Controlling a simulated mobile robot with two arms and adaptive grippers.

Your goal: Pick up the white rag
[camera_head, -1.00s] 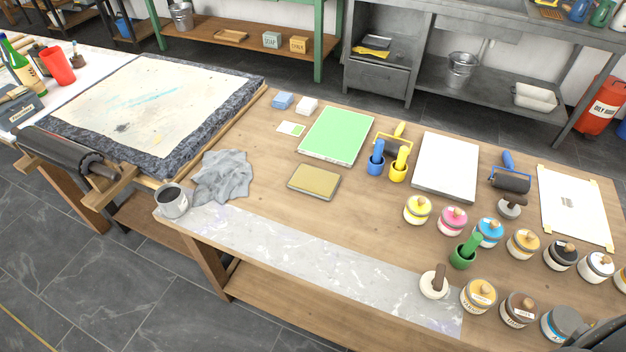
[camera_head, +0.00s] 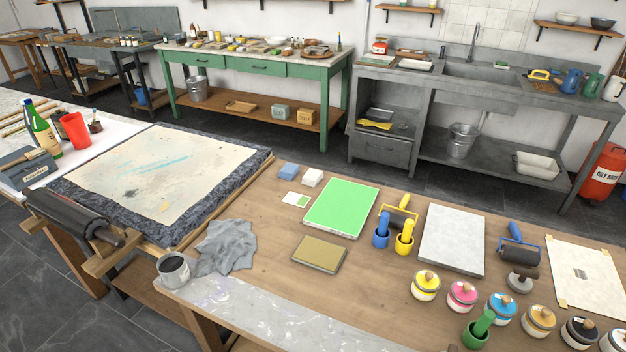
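A crumpled grey rag (camera_head: 226,247) lies on the left end of the wooden table, beside a metal can with dark contents (camera_head: 174,270). It is the only loose cloth I can make out on this table, and it looks grey. I see no clearly white rag. A small white block (camera_head: 312,177) sits next to a blue block (camera_head: 288,170) at the table's back edge; I cannot tell what it is made of. Neither of my grippers is in view.
A green board (camera_head: 341,208), a tan block (camera_head: 319,254), rollers, a grey slab (camera_head: 452,240) and several ink cans (camera_head: 426,285) cover the wooden table (camera_head: 273,268). A press bed (camera_head: 150,175) stands at left. Behind are a green bench (camera_head: 250,68) and a grey sink unit (camera_head: 480,85).

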